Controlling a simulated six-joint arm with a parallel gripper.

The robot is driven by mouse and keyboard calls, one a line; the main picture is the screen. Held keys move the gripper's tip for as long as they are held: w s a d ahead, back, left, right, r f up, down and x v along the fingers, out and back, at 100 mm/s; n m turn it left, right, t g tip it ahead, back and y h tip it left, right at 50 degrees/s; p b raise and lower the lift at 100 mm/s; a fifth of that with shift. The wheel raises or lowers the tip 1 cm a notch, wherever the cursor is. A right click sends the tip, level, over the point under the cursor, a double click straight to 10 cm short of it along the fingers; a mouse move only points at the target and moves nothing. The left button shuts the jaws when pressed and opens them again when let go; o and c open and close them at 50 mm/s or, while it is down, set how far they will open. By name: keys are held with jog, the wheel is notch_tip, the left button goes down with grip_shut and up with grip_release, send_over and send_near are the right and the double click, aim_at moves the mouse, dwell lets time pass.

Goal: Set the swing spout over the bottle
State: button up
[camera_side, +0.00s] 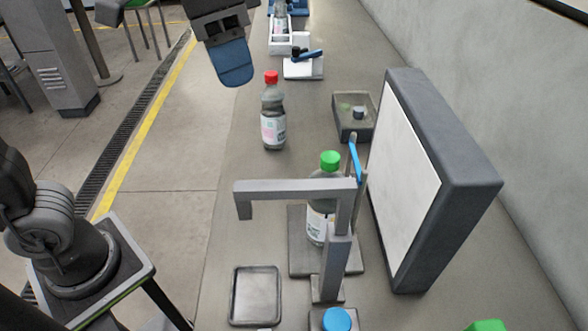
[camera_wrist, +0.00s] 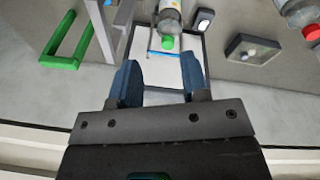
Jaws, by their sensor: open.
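The grey swing spout (camera_side: 290,188) is in the side view. Its horizontal bar reaches left from an upright post, and its left end turns down. A green-capped bottle (camera_side: 322,222) stands upright on a grey base plate (camera_side: 298,262), partly hidden behind the bar and post. The downturned end is left of the bottle, not over its cap. The green-capped bottle also shows in the wrist view (camera_wrist: 170,17). I cannot make out the spout clearly there. My gripper (camera_side: 234,65) is open and empty at the top, apart from the spout; its blue fingers show in the wrist view (camera_wrist: 161,82).
A red-capped bottle (camera_side: 272,118) stands between my gripper and the spout. A large white-faced panel (camera_side: 405,180) rises at right, with a blue lever (camera_side: 355,162) beside it. An open box (camera_side: 345,128) and a shallow tray (camera_side: 256,295) sit on the bench. The bench's left strip is clear.

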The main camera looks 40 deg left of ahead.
jog(key=d+r+m+g, duration=0.3)
jog(key=d+r+m, duration=0.1)
jog(key=d, duration=0.6)
jog(key=x, duration=0.9)
jog(key=a+x, duration=0.1)
jog(key=x, duration=0.3)
jog(key=shift+w+f, duration=0.15)
jog(key=shift+f, duration=0.2)
jog(key=shift+c, duration=0.2)
grip_shut()
